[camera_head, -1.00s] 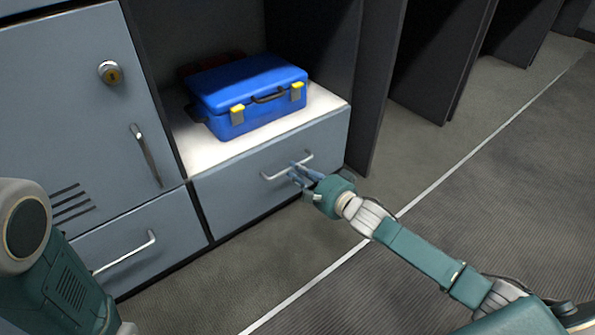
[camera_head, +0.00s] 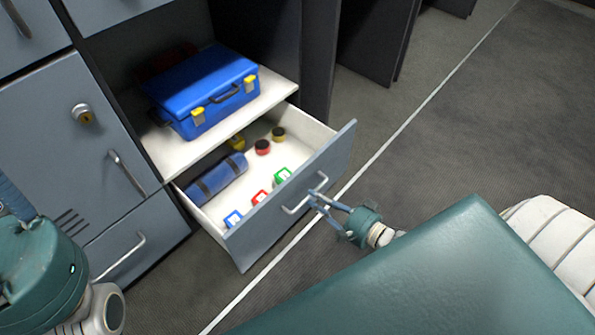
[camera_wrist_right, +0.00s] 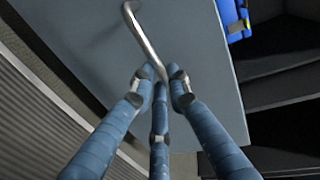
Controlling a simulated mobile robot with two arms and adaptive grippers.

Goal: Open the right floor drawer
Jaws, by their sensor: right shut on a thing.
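The right floor drawer (camera_head: 290,205) is pulled out from the cabinet under the shelf, and its white inside shows. Its silver bar handle (camera_head: 296,208) is on the grey-blue front. My right gripper (camera_head: 318,200) is shut on one end of this handle. In the right wrist view the fingers (camera_wrist_right: 162,78) close around the end of the handle (camera_wrist_right: 146,38), against the drawer front (camera_wrist_right: 205,75). My left gripper (camera_head: 12,200) shows only partly at the left edge, with its fingers cut off by the frame.
The drawer holds a blue roll (camera_head: 217,178), several small colored items and tape-like rolls (camera_head: 263,147). A blue case (camera_head: 203,90) stands on the shelf above. Another closed drawer (camera_head: 135,240) is to the left. Dark panels (camera_head: 375,40) stand behind. The floor at right is clear.

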